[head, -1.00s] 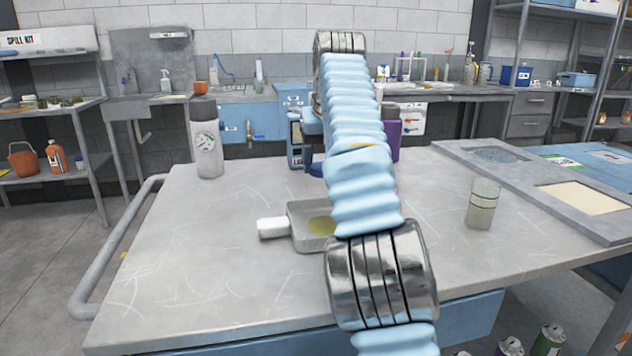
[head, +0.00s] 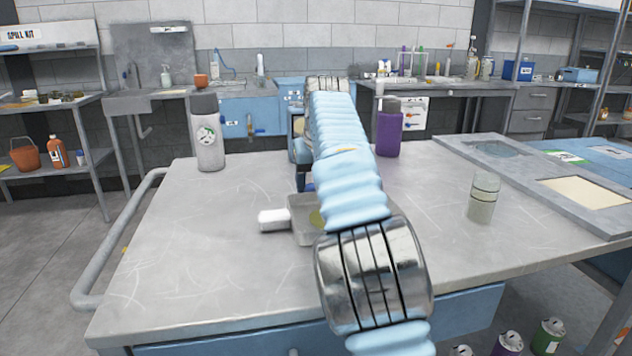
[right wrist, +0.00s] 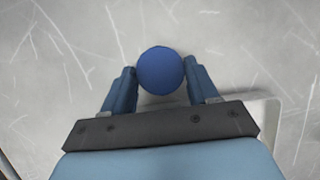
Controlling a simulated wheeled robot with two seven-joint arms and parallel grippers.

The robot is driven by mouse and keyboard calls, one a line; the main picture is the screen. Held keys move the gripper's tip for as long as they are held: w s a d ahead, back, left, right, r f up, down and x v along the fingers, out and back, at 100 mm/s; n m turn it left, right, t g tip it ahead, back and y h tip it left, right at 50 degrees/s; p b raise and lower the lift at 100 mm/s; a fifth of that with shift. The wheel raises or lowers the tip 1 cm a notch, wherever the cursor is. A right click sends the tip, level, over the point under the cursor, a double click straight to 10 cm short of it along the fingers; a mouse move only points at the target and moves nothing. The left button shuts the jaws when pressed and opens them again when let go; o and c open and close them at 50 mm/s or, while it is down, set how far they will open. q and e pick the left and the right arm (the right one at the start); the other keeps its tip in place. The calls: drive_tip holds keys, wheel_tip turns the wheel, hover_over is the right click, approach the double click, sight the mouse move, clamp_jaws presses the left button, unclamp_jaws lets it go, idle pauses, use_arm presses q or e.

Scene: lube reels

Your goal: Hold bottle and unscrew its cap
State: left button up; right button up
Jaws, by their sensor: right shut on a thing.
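A round blue top (right wrist: 160,70), seemingly a bottle's cap from above, sits between the two blue fingers of my right gripper (right wrist: 160,76) in the right wrist view. The fingers are closed against its sides. The bottle body under it is hidden, so I cannot tell whether the fingers grip the cap or the body. In the head view my right arm crosses the middle and hides most of the gripper and what it holds. My left gripper is not in view.
On the table (head: 215,290) stand a grey bottle (head: 208,145) at left, a purple bottle (head: 389,136) at the back, and a clear jar (head: 484,199) at right. A shallow tray (head: 300,228) with yellow liquid lies partly behind my arm. The front left is clear.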

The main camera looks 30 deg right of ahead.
drive_tip(key=o, duration=1)
drive_tip(key=shift+r, duration=0.1)
drive_tip(key=v, duration=0.7)
drive_tip(key=shift+r, duration=0.15)
